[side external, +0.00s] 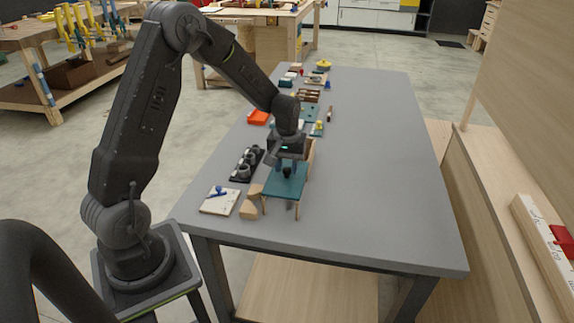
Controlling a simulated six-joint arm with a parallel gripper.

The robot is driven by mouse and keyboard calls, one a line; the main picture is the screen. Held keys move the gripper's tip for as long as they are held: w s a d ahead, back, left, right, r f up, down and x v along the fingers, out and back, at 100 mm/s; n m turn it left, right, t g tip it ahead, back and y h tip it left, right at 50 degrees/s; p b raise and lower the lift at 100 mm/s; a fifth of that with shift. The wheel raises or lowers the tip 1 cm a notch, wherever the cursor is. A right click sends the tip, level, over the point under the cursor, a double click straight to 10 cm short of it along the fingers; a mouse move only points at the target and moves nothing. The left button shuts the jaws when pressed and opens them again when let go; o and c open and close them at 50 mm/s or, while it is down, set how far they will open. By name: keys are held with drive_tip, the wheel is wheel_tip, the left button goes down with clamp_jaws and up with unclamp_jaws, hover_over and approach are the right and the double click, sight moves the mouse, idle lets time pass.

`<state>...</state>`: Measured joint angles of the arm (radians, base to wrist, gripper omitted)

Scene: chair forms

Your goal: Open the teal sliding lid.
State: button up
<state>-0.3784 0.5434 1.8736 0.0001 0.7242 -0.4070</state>
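The teal sliding lid (283,190) is a flat panel near the front left of the grey table. It lies on top of a small wooden form with thin legs (298,210). My gripper (287,173) points down right over the lid, at a small dark knob-like part on it. The fingers are small and dark here, so I cannot tell whether they are open or closed on that part. My gripper and wrist hide the far end of the lid.
Left of the lid are wooden blocks (250,207), a pale board with a blue item (220,200) and a black tray with dark cylinders (246,164). An orange bin (258,117) and several small items stand farther back. The grey table's (375,170) right side is clear.

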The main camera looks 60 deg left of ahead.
sight(287, 168)
drive_tip(key=shift+o, duration=1.3)
drive_tip(key=shift+r, duration=0.1)
wheel_tip(287, 168, up, 14)
drive_tip(key=s+d+r+m+t, duration=0.2)
drive_tip(key=s+d+r+m, duration=0.1)
drive_tip(key=s+d, duration=0.5)
drive_tip(key=s+d+r+m+t, duration=0.3)
drive_tip(key=s+d+m, duration=0.3)
drive_tip(key=s, duration=0.6)
drive_tip(key=shift+s+d+r+t, duration=0.2)
drive_tip(key=shift+s+d+t, duration=0.15)
drive_tip(key=shift+d, duration=0.65)
